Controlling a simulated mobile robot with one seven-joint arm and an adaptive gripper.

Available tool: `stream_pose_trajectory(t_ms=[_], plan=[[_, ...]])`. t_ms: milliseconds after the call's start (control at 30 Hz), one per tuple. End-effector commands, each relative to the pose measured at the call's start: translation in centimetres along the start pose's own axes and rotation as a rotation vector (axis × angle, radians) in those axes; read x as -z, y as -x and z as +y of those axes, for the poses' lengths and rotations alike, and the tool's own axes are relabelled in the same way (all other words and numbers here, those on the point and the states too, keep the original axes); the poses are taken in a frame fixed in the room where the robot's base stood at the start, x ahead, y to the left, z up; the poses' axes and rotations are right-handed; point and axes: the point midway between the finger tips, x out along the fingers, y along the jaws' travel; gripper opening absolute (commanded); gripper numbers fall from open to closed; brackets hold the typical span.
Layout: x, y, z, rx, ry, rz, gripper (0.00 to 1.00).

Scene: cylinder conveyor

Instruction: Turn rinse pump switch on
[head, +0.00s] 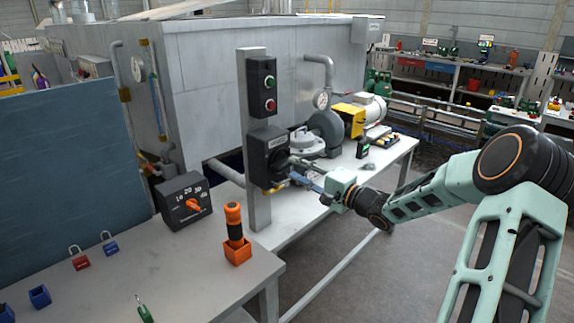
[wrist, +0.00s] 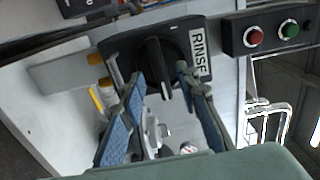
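The rinse pump switch (head: 257,160) is a black box on a grey post in the head view, partly hidden by my gripper. In the wrist view its label reads RINSE, and its black rotary handle (wrist: 158,80) lies parallel to the label's text. My gripper (head: 290,170) is at the front of the switch. In the wrist view my gripper (wrist: 160,76) is open, with one fingertip on each side of the handle. Gaps show between handle and fingers, so it does not look gripped.
A box with green and red buttons (head: 262,86) sits above the switch on the same post. A dial box with an orange knob (head: 183,200) and an orange-handled tool (head: 235,225) stand on the near bench. A pump with a yellow box (head: 350,118) is behind.

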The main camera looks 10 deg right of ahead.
Motion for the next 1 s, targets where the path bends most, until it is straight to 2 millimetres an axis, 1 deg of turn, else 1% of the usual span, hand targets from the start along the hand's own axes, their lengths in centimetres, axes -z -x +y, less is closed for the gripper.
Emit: stream_pose_trajectory(t_ms=[33,100,200,300,433,667,933,1000], plan=[[0.0,-1.0,0.0,0.001,-0.001,-0.002,0.3],[0.0,-2.2,0.0,0.001,0.0,-0.001,0.3],[0.0,-3.5,0.0,0.0,0.0,0.0,0.3],[0.1,-4.3,0.0,0.001,0.001,0.001,0.3],[0.1,-4.8,0.0,-0.001,0.001,0.002,0.3],[0.1,-4.8,0.0,-0.001,0.001,0.002,0.3],[0.1,-4.8,0.0,-0.001,0.001,0.002,0.0],[0.1,-4.8,0.0,-0.001,0.001,0.002,0.0]])
